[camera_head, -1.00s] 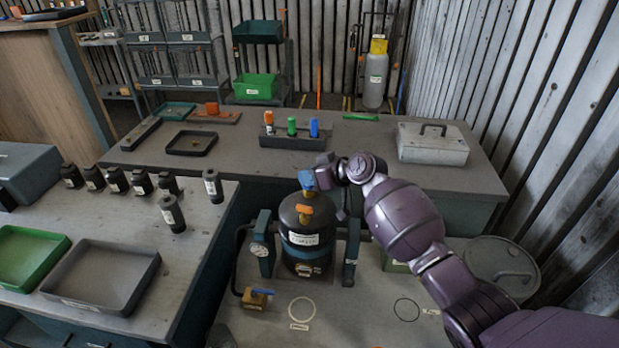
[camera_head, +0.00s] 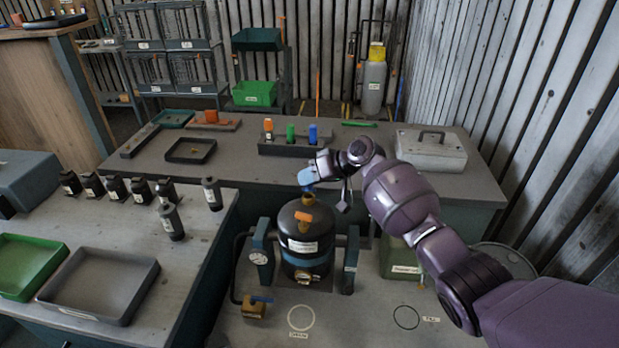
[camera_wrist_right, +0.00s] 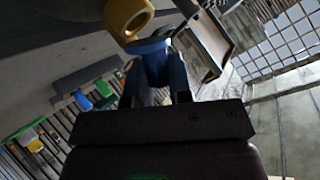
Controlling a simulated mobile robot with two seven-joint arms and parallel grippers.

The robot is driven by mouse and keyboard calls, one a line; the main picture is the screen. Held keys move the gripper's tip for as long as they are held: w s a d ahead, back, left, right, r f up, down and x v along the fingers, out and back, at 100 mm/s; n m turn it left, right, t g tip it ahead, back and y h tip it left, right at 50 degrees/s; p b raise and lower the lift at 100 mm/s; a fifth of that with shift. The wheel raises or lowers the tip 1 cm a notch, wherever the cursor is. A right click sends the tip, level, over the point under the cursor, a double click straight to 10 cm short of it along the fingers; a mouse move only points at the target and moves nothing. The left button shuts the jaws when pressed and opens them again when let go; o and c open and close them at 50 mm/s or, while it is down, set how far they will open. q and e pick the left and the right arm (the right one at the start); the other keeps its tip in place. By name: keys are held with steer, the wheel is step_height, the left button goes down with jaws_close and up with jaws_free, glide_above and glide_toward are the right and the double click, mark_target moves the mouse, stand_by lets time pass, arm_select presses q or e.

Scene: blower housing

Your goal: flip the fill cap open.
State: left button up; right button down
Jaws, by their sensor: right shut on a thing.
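The dark vessel (camera_head: 303,228) stands upright on the bench, with a white label and an orange handle (camera_head: 304,217) on its upper part. The blue fill cap (camera_head: 306,177) is at the top of the vessel. My right gripper (camera_head: 313,171) reaches it from the right and is shut on it. In the right wrist view, the blue cap (camera_wrist_right: 152,48) lies at the fingers (camera_wrist_right: 160,82), with a yellow-orange part (camera_wrist_right: 128,16) close above. The fingers partly hide the cap, and I cannot tell its exact angle. My left gripper is not in view.
A back table holds a rack (camera_head: 292,146) with coloured items and a grey case (camera_head: 431,150). Bare bench lies in front.

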steer(key=c, duration=1)
jaws_free()
steer(key=b+v, duration=0.1)
steer(key=v, duration=1)
